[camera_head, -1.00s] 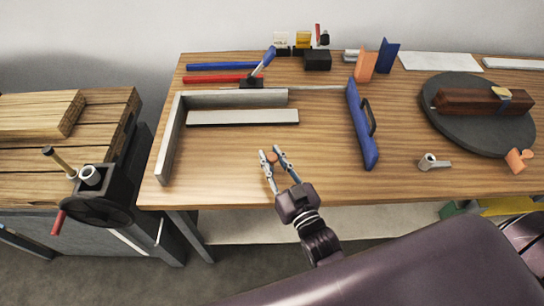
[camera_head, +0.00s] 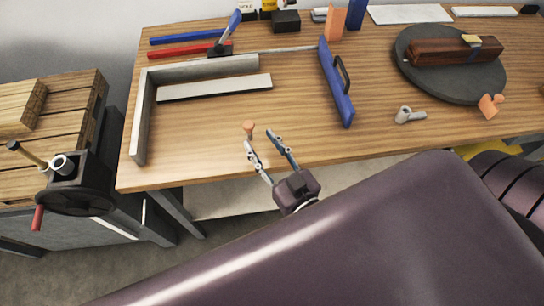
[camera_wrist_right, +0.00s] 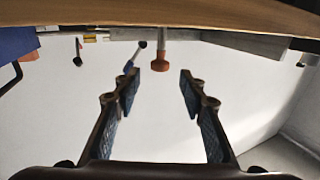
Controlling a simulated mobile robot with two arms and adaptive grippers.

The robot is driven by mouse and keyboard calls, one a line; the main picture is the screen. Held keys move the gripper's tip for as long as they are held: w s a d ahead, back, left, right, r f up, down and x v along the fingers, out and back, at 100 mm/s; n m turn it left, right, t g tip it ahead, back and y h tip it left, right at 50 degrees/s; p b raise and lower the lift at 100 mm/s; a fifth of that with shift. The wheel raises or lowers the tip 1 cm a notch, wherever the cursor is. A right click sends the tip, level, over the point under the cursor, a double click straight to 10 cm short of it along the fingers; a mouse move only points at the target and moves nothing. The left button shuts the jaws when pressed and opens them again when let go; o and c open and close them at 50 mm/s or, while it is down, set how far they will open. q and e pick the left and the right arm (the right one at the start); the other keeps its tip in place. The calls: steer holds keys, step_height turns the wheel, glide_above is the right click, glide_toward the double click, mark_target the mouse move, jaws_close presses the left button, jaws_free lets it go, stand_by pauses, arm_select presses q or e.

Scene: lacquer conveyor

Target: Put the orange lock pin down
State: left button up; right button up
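The orange lock pin (camera_head: 248,127) stands upright on the wooden table near its front edge, with its wide orange head on top. In the right wrist view, which is upside down, the pin (camera_wrist_right: 162,62) shows its orange head and a paler shaft reaching to the table. My right gripper (camera_head: 260,140) is open just in front of the pin. In the wrist view its fingers (camera_wrist_right: 160,72) are spread wide, with a clear gap on both sides of the pin. My left gripper is not in view.
A grey angled fence (camera_head: 143,120) and a pale bar (camera_head: 215,88) lie behind the pin. A blue handled plate (camera_head: 334,85) stands to the right. Further right are a grey pipe piece (camera_head: 405,116), a dark round turntable (camera_head: 415,82) and an orange bracket (camera_head: 490,106).

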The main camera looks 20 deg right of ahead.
steer(key=s, duration=0.4)
steer(key=shift+s+d, duration=0.3)
steer(key=shift+s, duration=0.05)
stand_by(0.3)
